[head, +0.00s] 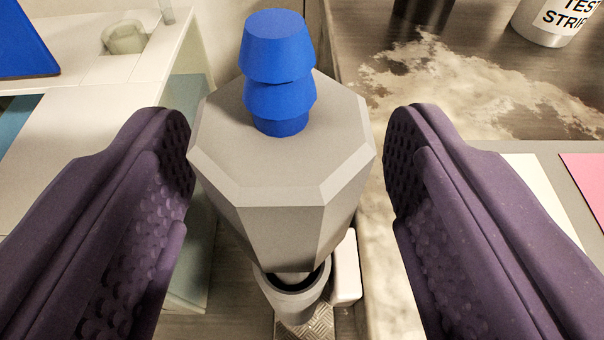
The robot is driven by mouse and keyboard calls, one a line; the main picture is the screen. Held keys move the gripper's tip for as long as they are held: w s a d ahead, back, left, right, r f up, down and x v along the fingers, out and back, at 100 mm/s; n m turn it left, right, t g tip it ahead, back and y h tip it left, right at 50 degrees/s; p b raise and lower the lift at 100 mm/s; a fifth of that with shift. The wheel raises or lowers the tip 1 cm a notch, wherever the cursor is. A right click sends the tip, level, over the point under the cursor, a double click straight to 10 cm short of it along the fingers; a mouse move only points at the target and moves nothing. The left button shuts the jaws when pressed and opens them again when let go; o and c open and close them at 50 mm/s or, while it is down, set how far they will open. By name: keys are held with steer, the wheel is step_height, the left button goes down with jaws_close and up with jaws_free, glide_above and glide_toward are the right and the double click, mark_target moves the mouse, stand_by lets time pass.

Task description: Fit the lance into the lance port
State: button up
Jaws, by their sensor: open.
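What looks like the lance (280,170) is a grey eight-sided body that tapers downward, with a stepped blue top (278,60). It stands in the middle of the head view. Below it is a grey ring-shaped holder (296,300), seemingly the lance port. The lance's narrow lower end meets the ring's opening; how deep it sits is hidden by the body. My gripper (290,135) is open, with one purple textured finger on each side of the grey body. A narrow gap shows at the right finger; the left finger is very close to the body, and contact cannot be told.
A dark, stained counter (450,95) lies at right, with a white test-strip tub (550,22) at its back. A pink sheet (585,180) lies at the right edge. A white bench (90,130) stands at left. A white block (346,270) is beside the ring.

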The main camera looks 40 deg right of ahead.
steer(key=shift+w+d+f, duration=0.1)
steer(key=shift+w+d, duration=0.05)
steer(key=shift+w, duration=0.1)
steer(key=shift+c, duration=0.4)
jaws_close()
steer(key=shift+r, duration=0.2)
